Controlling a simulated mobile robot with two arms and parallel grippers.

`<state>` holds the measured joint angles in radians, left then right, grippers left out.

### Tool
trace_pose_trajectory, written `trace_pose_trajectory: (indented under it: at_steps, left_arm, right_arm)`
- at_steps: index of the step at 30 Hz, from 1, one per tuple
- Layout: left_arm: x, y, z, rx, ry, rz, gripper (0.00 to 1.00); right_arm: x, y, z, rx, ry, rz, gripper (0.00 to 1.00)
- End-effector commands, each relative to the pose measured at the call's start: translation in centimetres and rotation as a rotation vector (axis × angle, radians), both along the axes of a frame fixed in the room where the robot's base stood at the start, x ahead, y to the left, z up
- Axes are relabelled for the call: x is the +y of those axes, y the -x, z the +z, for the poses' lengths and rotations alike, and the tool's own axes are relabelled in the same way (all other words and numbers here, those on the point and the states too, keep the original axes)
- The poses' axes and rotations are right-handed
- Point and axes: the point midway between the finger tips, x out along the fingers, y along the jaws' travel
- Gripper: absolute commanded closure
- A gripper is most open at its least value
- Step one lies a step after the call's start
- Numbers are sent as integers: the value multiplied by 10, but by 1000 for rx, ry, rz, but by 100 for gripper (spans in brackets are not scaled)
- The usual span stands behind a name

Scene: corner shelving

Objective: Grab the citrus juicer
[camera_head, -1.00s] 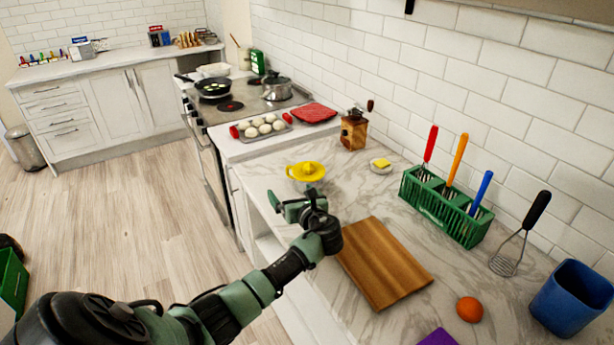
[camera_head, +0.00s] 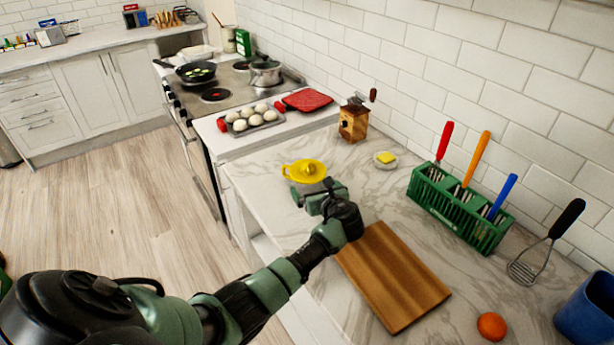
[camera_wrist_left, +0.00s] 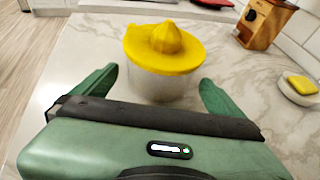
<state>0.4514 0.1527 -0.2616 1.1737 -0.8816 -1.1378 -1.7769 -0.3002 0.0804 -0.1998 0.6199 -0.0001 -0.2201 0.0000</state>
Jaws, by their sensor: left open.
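The citrus juicer has a yellow top with a reamer cone and a pale, see-through lower cup. It stands upright on the marble counter, at the middle of the head view (camera_head: 306,171) and at the top centre of the left wrist view (camera_wrist_left: 165,50). My left gripper (camera_head: 318,192) is just in front of it in the head view, open and empty. In the left wrist view its two green fingers (camera_wrist_left: 158,88) are spread, one to each side of the juicer's lower cup, with marble showing beside them. My right gripper is not in view.
A wooden cutting board (camera_head: 393,277) lies right of my left wrist. A muffin tray (camera_head: 251,119) lies behind the juicer.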

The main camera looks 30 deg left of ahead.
Motion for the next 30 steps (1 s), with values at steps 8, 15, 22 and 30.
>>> trace_pose_trajectory:
  at_steps: [8,15,22,30]
  left_arm:
    - [28,-22,-11,2,-3,3,0]
    - [35,-28,-16,0,0,1,0]
    - [35,-27,-16,1,-1,1,25]
    - [35,-28,-15,0,-2,1,57]
  right_arm:
    - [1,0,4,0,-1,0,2]
    - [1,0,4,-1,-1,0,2]
    - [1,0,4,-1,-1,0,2]
    - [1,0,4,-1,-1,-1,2]
